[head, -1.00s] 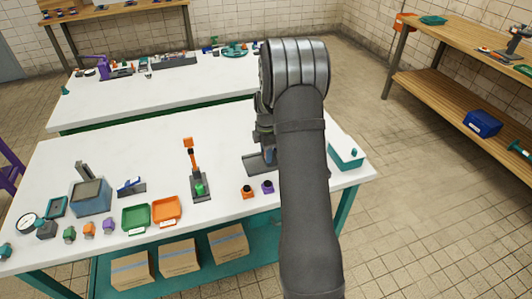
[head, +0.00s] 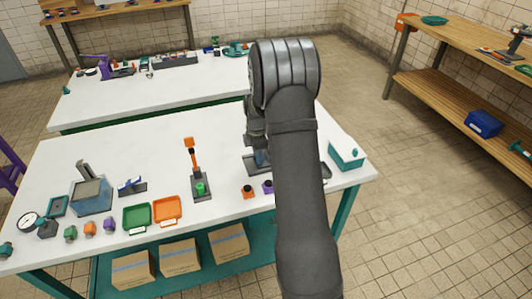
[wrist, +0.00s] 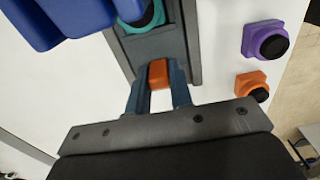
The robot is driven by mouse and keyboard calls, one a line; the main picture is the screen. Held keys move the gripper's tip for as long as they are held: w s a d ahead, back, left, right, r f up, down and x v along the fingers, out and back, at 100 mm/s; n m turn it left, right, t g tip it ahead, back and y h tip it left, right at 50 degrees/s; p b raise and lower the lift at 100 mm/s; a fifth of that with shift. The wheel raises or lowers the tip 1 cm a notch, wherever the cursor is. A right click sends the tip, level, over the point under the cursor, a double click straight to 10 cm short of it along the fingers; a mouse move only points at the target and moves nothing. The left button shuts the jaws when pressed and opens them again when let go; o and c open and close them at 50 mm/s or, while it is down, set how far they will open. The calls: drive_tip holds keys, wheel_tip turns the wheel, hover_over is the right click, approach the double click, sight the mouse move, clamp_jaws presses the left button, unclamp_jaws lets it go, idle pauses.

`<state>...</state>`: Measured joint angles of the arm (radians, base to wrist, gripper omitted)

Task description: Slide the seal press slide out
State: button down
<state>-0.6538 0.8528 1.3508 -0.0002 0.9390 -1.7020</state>
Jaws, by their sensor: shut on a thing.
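The seal press shows in the head view as a grey base (head: 250,167) near the right part of the table, mostly hidden behind my arm. In the wrist view its grey channel (wrist: 193,45) runs away from me, with a teal and black round part (wrist: 150,18) in it. An orange handle piece (wrist: 159,74) sits at the near part of the channel. My gripper (wrist: 158,88) is shut on this orange piece, one blue-grey finger on each side. In the head view the fingers are hidden by my arm. How far the slide is out cannot be told.
A blue body (wrist: 65,20) overhangs the upper left in the wrist view. A purple block (wrist: 265,40) and an orange block (wrist: 252,86), both with black tops, stand right of the channel. A teal box (head: 346,154) stands at the table's right end. An orange tray (head: 167,210) lies left.

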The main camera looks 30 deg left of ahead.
drive_tip(key=s+a, duration=0.4)
drive_tip(key=shift+s+a, duration=0.3)
drive_tip(key=shift+a, duration=0.05)
drive_tip(key=c, duration=1.3)
unclamp_jaws()
drive_tip(key=shift+s, duration=0.1)
drive_tip(key=shift+r, duration=0.15)
drive_tip(key=shift+r, duration=0.3)
wheel_tip(320, 180, up, 17)
drive_tip(key=shift+f, duration=0.2)
